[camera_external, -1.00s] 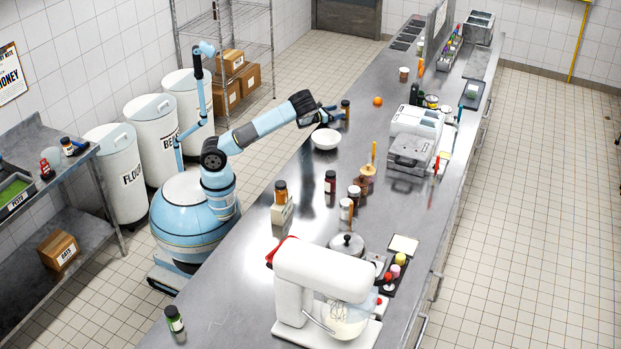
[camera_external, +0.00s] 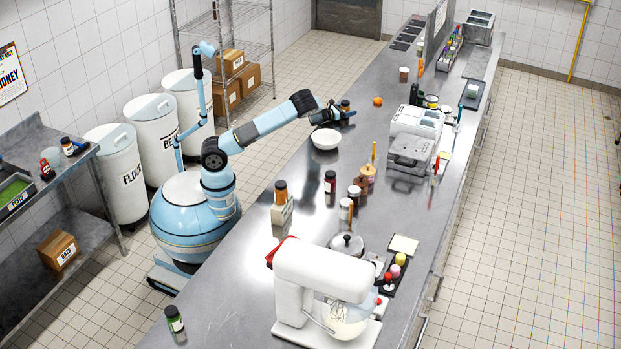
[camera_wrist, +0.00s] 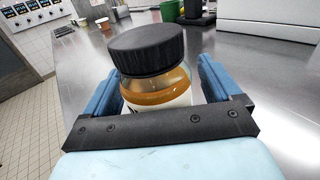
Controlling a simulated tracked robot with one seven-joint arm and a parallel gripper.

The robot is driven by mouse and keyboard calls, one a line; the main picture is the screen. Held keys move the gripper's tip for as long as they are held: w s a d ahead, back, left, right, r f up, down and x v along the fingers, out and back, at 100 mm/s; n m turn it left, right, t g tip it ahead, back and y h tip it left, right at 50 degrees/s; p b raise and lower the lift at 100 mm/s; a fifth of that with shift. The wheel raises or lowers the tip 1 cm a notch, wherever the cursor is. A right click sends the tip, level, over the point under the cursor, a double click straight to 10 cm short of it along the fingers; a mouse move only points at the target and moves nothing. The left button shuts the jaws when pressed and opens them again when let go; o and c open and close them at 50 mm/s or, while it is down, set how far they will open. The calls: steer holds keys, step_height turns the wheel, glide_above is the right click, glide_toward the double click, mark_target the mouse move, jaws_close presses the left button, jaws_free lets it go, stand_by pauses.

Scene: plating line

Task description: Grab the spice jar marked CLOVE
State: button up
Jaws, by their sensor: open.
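A spice jar (camera_wrist: 152,72) with a black lid, orange-brown contents and a white label stands between my gripper's fingers in the wrist view. Its label text is mostly hidden behind the gripper's front bar, so I cannot read the name. My gripper (camera_wrist: 160,92) is open, with one blue finger on each side of the jar; I cannot tell if either touches it. In the external view my gripper (camera_external: 340,114) is around this jar (camera_external: 345,105) at the counter's left side, just beyond the white bowl.
The white bowl (camera_external: 325,139) stands close in front of my gripper. An orange (camera_external: 377,101) lies to the right. Several other jars, one dark-lidded (camera_external: 330,181), one on a scale (camera_external: 280,190), stand nearer the mixer (camera_external: 318,280). The steel counter (camera_external: 235,290) has clear room between.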

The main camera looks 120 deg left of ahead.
steer(key=c, duration=1.2)
steer(key=shift+c, duration=0.2)
